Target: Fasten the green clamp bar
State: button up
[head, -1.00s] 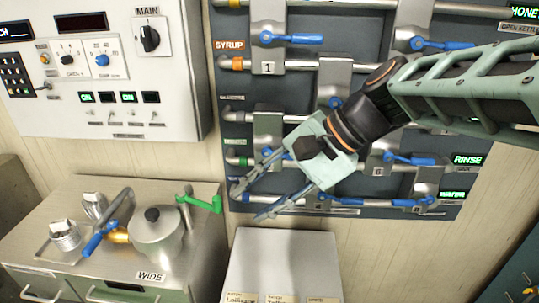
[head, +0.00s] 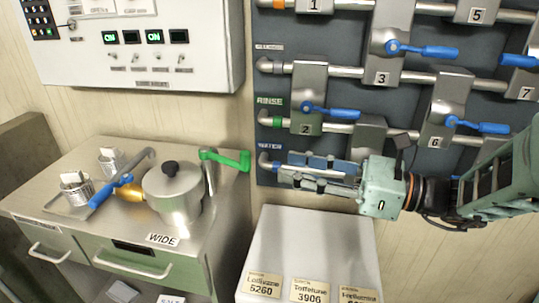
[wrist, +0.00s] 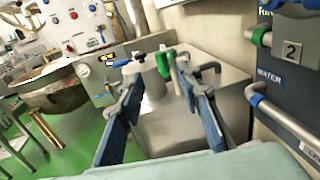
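The green clamp bar (head: 226,159) sits on a metal post beside and behind the lidded steel pot (head: 172,195), its knobbed end reaching right past the cabinet's edge. My gripper (head: 283,168) is to the right of the bar, pointing left towards it, with a gap between them. In the wrist view the green bar (wrist: 163,65) shows between and beyond the fingertips (wrist: 158,74). The two blue-padded fingers stand apart with nothing between them. Whether the bar touches the pot lid cannot be told.
The valve panel (head: 345,92) with blue levers stands close behind my gripper. A pale box (head: 315,235) with labels stands below my gripper.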

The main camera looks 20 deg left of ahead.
aim_at(245, 152)
jog(key=a, duration=0.3)
jog(key=a+b, duration=0.1)
jog(key=a, duration=0.3)
jog(key=w+a, duration=0.1)
jog(key=a, duration=0.2)
jog(key=shift+a+b, duration=0.3)
jog(key=shift+a, duration=0.05)
jog(key=shift+c, duration=0.5)
grip_shut()
